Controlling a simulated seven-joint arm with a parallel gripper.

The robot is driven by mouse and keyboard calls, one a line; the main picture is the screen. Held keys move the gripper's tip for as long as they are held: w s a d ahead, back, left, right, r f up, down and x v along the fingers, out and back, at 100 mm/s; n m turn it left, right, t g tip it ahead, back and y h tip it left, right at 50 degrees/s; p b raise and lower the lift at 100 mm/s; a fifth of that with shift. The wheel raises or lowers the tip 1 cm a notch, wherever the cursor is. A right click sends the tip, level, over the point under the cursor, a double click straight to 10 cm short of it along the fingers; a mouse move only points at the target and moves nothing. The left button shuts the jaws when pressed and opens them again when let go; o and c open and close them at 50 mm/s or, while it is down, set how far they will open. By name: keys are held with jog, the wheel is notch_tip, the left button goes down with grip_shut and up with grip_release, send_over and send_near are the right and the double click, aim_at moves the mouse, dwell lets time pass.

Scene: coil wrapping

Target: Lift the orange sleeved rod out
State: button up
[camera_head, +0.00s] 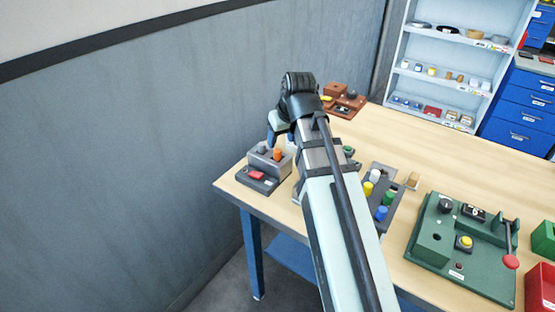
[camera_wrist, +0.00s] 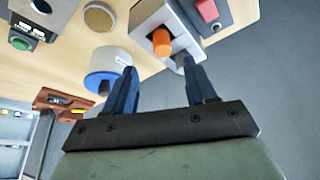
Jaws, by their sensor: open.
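The orange sleeved rod (camera_head: 277,154) stands upright in a grey block on a small station near the table's left end. In the wrist view the orange rod (camera_wrist: 163,42) sticks out of the grey block (camera_wrist: 147,18), just beyond the gap between the fingertips. In the head view my gripper (camera_head: 276,138) is just above and behind the station, partly hidden by my own wrist.
A red button (camera_head: 257,175) is on the front of the station. A blue-and-white cylinder (camera_wrist: 105,68) is near my left finger in the wrist view. A rack with coloured pegs (camera_head: 378,195) and a green station (camera_head: 460,245) stand to the right. A grey wall is at left.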

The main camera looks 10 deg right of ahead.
aim_at(278, 151)
jog(key=shift+s+x, duration=0.2)
jog(key=shift+x, duration=0.9)
jog(key=shift+s+x, duration=0.2)
jog(key=shift+x, duration=0.85)
jog(key=shift+w+a+f, duration=0.2)
jog(key=shift+f, duration=0.45)
jog(key=shift+c, duration=0.2)
grip_shut()
